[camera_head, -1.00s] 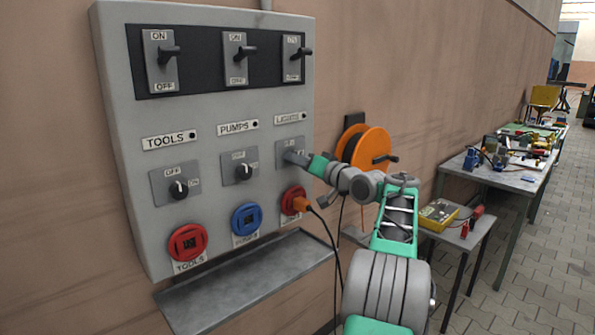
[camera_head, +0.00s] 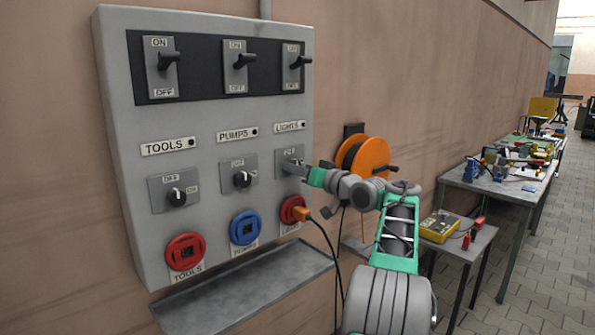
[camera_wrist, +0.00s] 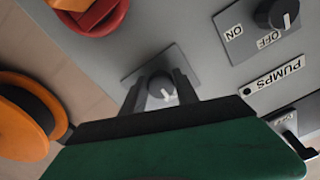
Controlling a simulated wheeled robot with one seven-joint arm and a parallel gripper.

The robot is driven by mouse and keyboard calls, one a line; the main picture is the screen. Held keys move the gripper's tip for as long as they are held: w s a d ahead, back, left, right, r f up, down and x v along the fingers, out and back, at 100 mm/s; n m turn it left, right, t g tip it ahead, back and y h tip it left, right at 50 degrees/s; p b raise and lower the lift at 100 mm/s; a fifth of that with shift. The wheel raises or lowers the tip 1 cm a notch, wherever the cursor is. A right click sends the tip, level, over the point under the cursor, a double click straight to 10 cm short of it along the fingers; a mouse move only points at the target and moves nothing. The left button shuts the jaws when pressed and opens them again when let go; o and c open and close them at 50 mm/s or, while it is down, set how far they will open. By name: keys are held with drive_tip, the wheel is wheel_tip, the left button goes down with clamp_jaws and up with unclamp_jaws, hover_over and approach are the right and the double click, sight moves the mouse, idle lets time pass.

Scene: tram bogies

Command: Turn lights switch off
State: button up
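The lights switch is a dark rotary knob on a grey plate (camera_head: 290,156) under the LIGHTS label (camera_head: 289,126) on the wall panel. My gripper (camera_head: 300,169) is at this knob and partly hides it in the head view. In the wrist view the lights knob (camera_wrist: 160,86) sits between the two fingers of my gripper (camera_wrist: 161,84). Its white mark points down and right there, parallel to the mark on the pumps knob (camera_wrist: 278,14), which points toward its OFF side. The fingers are close beside the lights knob; whether they press on it I cannot tell.
Tools knob (camera_head: 176,197) and pumps knob are left of my gripper. An orange plug (camera_head: 301,213) with a black cable sits in the red socket below. An orange cable reel (camera_head: 372,158) hangs close right. A metal shelf (camera_head: 245,287) juts out beneath. Cluttered tables stand right.

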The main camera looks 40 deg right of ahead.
drive_tip(key=o, duration=0.4)
drive_tip(key=shift+c, duration=0.2)
drive_tip(key=s, duration=0.7)
drive_tip(key=shift+s+b, duration=0.4)
drive_tip(key=shift+b, duration=0.05)
